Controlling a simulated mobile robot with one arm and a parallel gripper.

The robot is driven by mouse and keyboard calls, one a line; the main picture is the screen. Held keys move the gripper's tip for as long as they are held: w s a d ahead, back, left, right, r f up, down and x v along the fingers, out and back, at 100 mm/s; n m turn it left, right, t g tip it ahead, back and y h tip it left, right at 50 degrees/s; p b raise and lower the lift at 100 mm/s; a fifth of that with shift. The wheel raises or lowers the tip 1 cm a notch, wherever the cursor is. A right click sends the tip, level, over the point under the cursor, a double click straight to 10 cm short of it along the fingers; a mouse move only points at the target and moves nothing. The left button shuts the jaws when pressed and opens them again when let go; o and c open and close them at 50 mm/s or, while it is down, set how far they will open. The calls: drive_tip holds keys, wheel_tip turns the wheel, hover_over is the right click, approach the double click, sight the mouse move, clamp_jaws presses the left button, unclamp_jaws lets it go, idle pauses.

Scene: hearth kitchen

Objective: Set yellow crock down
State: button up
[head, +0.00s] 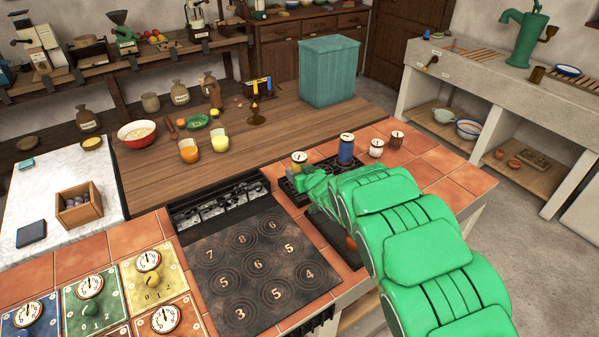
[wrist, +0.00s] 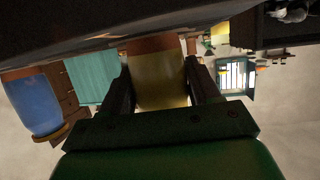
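The yellow crock (head: 299,157) has a dark mark on its top and shows just beyond my gripper (head: 312,180) in the head view, by the dark slotted rack at the back of the tiled counter. My green arm hides its lower part. In the wrist view, the yellow crock (wrist: 160,82) sits between the two dark fingers of my gripper (wrist: 163,88), which close on its sides. I cannot tell whether its base touches the surface below.
A blue crock (head: 346,149) stands to the right of the yellow one, with pale (head: 376,148) and brown (head: 396,140) crocks beyond. The numbered stove top (head: 250,265) lies left of my arm. A teal bin (head: 328,72) stands behind on the wooden counter.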

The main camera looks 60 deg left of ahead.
drive_tip(key=o, duration=0.5)
drive_tip(key=shift+c, duration=0.2)
drive_tip(key=shift+r, duration=0.1)
drive_tip(key=v, duration=1.2)
